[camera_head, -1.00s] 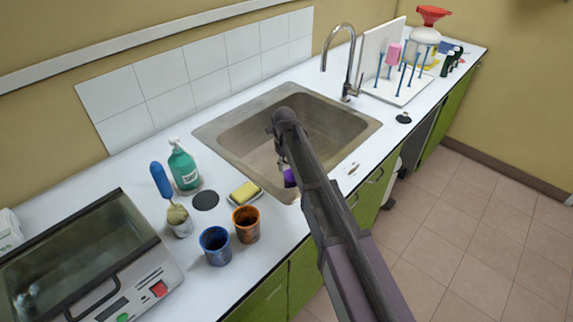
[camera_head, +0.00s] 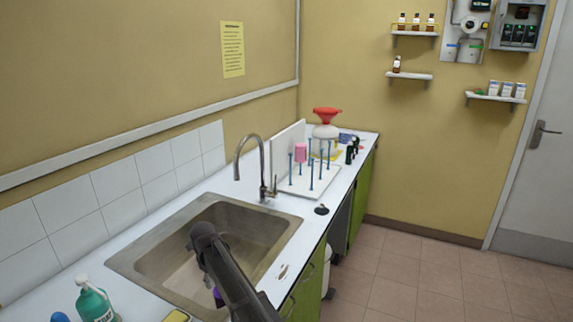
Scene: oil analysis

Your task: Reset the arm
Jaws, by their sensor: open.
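My arm (camera_head: 234,280) reaches up from the bottom of the head view, over the front edge of the sink (camera_head: 140,252). Its end is bent down toward the basin. A small purple part (camera_head: 218,297) shows beside the arm, low over the sink's front side; I cannot tell whether it belongs to my gripper. The fingers are mostly hidden behind the arm, and no held object is visible.
A tap (camera_head: 262,165) stands behind the sink. A drying rack (camera_head: 328,187) with blue pegs and a pink cup (camera_head: 300,152) is to its right. A green bottle (camera_head: 94,302) stands at lower left. Open floor (camera_head: 430,285) lies right, before a door (camera_head: 545,150).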

